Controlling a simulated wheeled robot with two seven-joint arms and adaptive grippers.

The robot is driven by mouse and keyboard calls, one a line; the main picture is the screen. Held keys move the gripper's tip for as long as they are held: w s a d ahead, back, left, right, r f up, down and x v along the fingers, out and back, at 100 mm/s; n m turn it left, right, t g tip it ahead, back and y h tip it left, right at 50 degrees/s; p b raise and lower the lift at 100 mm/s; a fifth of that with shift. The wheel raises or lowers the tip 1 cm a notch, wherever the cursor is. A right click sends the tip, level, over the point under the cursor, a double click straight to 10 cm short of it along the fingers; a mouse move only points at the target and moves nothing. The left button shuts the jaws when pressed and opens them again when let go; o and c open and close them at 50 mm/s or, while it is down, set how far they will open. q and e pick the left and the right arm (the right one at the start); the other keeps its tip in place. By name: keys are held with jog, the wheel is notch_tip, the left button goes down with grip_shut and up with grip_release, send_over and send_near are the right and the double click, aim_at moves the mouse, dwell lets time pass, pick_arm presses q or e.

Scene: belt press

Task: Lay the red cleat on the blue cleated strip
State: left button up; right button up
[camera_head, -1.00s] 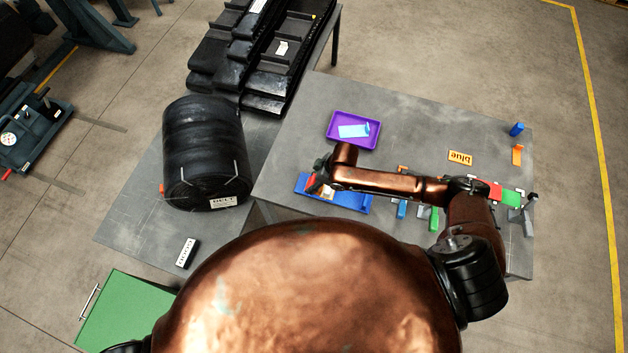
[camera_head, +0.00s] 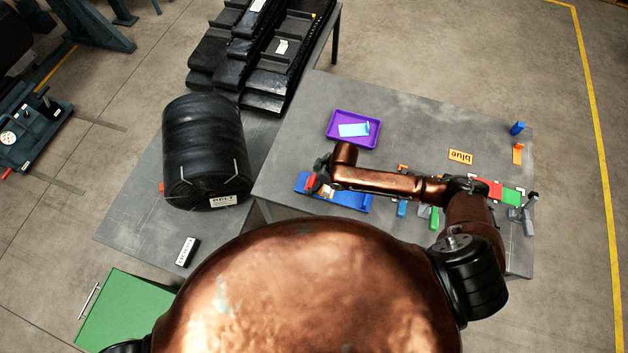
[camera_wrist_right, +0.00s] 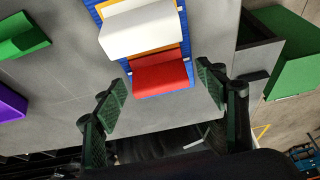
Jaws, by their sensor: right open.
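The blue strip (camera_head: 350,200) lies on the grey table under my right forearm. The red cleat (camera_head: 311,183) is at its left end, next to a white piece. In the right wrist view the red cleat (camera_wrist_right: 161,74) lies across the end of the blue strip (camera_wrist_right: 184,22), beside a white block (camera_wrist_right: 140,30) and an orange patch. My right gripper (camera_wrist_right: 163,80) is open, one finger on each side of the red cleat, with gaps between. In the head view this gripper (camera_head: 319,178) is small and partly hidden by its own arm. My left gripper is out of view.
A purple tray (camera_head: 369,141) with a light blue piece stands behind the strip. Red (camera_head: 490,188) and green (camera_head: 511,197) pieces lie at the right. A black belt roll (camera_head: 205,150) stands at the left.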

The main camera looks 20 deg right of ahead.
jog(key=shift+r, duration=0.1)
jog(key=v, duration=1.1)
jog(key=shift+r, duration=0.4)
jog(key=shift+s+d, duration=0.1)
